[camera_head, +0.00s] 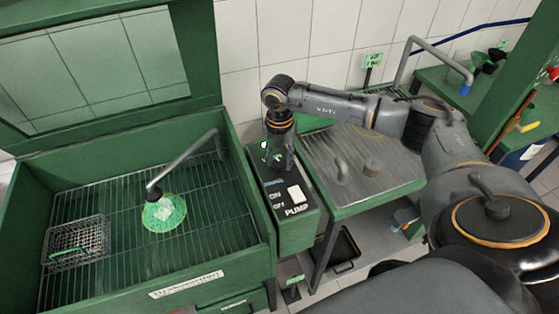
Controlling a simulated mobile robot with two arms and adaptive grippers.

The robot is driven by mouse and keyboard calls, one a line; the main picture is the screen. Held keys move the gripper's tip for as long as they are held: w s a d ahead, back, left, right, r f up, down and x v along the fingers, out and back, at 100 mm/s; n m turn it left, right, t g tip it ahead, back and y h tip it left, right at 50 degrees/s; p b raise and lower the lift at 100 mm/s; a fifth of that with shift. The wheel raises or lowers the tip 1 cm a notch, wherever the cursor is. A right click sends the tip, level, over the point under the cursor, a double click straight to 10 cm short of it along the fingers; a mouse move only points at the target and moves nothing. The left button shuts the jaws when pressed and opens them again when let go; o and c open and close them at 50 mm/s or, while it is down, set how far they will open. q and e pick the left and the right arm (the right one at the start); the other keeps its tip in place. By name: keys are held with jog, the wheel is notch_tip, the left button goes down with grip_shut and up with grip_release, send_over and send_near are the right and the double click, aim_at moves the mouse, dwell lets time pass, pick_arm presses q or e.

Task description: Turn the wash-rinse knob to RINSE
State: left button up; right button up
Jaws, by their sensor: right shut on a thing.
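The green control box (297,237) stands between the wash tub and the drain table. Its dark top panel carries a white switch (295,192) with ON, OFF and PUMP lettering. My right gripper (281,166) points down at the back part of this panel, behind the switch. It is shut on the wash-rinse knob, which the fingers hide, so I cannot read where it points. A small bright green patch shows beside the fingers. My left gripper is not in view.

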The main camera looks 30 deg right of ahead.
jog(key=n+b, duration=0.3)
jog(key=n, duration=0.1)
jog(key=shift+w+f, duration=0.1)
jog(key=shift+f, duration=0.05)
jog(key=n+b, duration=0.4)
jog(key=n, duration=0.1)
jog(key=shift+n, duration=0.4)
jog(key=n+b, duration=0.3)
jog(key=n, duration=0.2)
jog(key=shift+n, duration=0.3)
jog(key=n+b, duration=0.1)
jog(key=n, duration=0.1)
jog(key=n+b, duration=0.1)
jog(key=n, duration=0.1)
jog(key=shift+r+n, duration=0.2)
jog(key=shift+n, duration=0.1)
jog(key=o, duration=1.2)
